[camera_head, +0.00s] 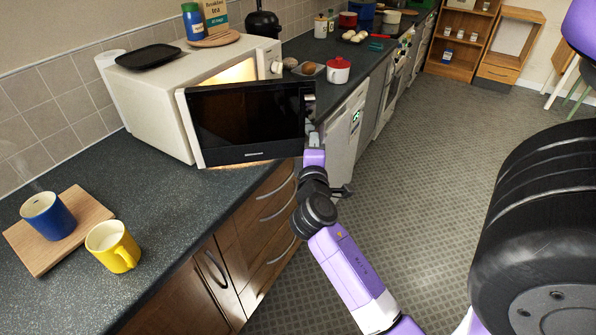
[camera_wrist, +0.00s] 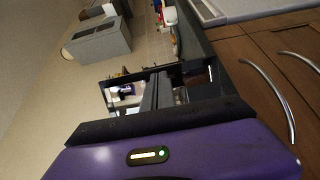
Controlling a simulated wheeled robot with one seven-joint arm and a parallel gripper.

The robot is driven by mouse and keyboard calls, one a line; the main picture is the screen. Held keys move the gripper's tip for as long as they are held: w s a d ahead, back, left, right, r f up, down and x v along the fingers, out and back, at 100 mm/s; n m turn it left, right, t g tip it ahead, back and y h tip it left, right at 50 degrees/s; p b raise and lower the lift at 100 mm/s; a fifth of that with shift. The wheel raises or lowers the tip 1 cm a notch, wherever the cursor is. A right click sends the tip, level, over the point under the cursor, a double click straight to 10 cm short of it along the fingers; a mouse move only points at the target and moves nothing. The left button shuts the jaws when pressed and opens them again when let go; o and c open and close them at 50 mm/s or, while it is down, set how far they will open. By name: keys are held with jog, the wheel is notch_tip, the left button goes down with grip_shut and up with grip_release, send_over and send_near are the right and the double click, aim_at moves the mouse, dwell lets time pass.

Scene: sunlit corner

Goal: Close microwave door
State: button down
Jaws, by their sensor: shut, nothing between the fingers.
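The white microwave (camera_head: 150,98) stands on the counter. Its black-fronted door (camera_head: 250,118) is open, swung out over the counter's front edge, and its lit inside shows behind the door's top. My gripper (camera_head: 314,138) is at the door's free right edge, low down. It is shut and empty. Whether it touches the door cannot be told. In the wrist view the dark fingers (camera_wrist: 160,90) point away from me.
A black dish (camera_head: 148,56), a jar and a box stand on top of the microwave. A blue mug (camera_head: 48,216) on a board and a yellow mug (camera_head: 112,246) are at the front left. A red-lidded pot (camera_head: 338,71) stands beyond the door.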

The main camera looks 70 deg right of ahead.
jog(key=w+d+n+t+b, duration=0.1)
jog(key=w+d+t+b, duration=0.1)
jog(key=w+d, duration=1.6)
jog(key=shift+d+n+y+b, duration=0.3)
jog(key=shift+d+y+b, duration=0.1)
jog(key=shift+d, duration=1.3)
